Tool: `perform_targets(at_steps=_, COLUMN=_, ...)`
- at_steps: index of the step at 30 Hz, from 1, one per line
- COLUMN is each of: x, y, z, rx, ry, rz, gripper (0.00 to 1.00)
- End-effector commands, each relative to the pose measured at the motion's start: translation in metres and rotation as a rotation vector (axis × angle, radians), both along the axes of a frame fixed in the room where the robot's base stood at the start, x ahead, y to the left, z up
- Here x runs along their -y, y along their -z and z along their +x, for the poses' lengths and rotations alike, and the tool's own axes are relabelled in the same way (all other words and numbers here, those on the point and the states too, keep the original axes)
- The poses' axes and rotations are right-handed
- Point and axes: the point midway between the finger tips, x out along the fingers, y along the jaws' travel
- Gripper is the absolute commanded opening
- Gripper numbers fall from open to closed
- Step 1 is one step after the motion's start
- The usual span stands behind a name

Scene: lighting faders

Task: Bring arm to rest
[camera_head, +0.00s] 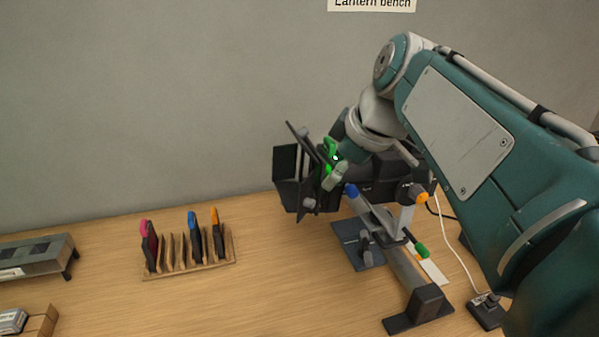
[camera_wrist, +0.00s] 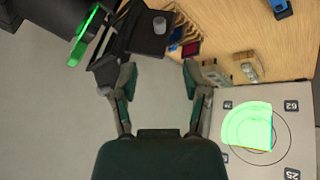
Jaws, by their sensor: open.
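My gripper (camera_wrist: 159,70) is open, with empty space between its two fingers in the wrist view. In the head view my gripper (camera_head: 337,170) hangs beside the front of a black lantern (camera_head: 292,168) with open flaps, partly covering it. I cannot tell whether they touch. A bright green piece (camera_head: 330,147) shows at the lantern's front; it is also a green strip (camera_wrist: 84,36) in the wrist view. The lantern's dark flaps (camera_wrist: 150,32) lie just beyond my fingertips there. My arm reaches in from the right.
A wooden rack (camera_head: 205,266) holds pink-, blue- and orange-handled dark pieces. A metal stand (camera_head: 405,270) with coloured knobs is below my arm. A grey box (camera_head: 35,257) sits far left. Green light (camera_wrist: 247,127) falls on a marked white board.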

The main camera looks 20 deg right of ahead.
Motion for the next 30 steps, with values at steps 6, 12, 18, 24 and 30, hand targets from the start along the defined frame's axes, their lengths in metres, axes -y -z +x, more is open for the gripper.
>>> perform_targets(at_steps=6, x=0.004, y=-0.016, z=-0.008, rx=-0.001, ry=0.000, rz=0.001, gripper=0.59)
perform_targets(at_steps=12, x=0.004, y=-0.017, z=-0.009, rx=-0.001, ry=0.000, rz=0.000, gripper=0.59)
perform_targets(at_steps=18, x=0.004, y=-0.017, z=-0.009, rx=-0.001, ry=0.000, rz=0.000, gripper=0.59)
perform_targets(at_steps=24, x=-0.006, y=0.003, z=-0.025, rx=-0.031, ry=0.105, rz=0.020, gripper=0.59)
perform_targets(at_steps=30, x=-0.024, y=0.056, z=-0.061, rx=-0.076, ry=0.370, rz=0.070, gripper=0.59)
